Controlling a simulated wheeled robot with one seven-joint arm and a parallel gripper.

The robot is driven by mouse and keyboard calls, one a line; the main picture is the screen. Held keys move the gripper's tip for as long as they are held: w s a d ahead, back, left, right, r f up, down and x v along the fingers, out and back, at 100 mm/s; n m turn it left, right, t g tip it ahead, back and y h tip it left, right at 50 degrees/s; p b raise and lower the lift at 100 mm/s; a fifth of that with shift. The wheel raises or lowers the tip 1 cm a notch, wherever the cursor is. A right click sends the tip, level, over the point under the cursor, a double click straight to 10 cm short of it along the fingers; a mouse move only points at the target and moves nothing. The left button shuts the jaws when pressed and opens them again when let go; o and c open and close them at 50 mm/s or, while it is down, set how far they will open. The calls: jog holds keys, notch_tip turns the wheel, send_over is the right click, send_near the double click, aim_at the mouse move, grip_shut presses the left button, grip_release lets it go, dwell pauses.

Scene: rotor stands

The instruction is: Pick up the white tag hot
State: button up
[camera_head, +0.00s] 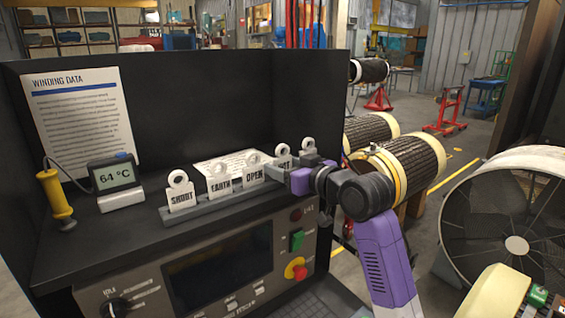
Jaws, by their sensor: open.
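Several white tags with ring tops stand in a row in a grey rack (208,208) on the dark bench top. From the left they read SHORT (181,193), EARTH (220,181) and OPEN (253,172). Right of these is a white tag ending in "OT" (283,159), which looks like the hot tag; its lower part is hidden behind my gripper. Another white ring top (308,146) shows to its right, mostly hidden. My gripper (275,174) is open, in front of the row at the hot tag and close to the OPEN tag. I cannot tell if it touches either.
A black panel rises behind the rack, with a winding data sheet (80,120) at left. A 64 °C meter (117,180) and a yellow probe (55,197) stand left of the rack. A control panel with a red knob (296,268) is below. Wound rotors (405,165) stand at right.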

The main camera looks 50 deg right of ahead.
jog(key=shift+w, duration=0.3)
jog(key=c, duration=0.8)
jog(key=shift+o, duration=0.2)
jog(key=shift+r, duration=0.1)
notch_tip(320, 180, up, 20)
jog(key=shift+b, duration=0.4)
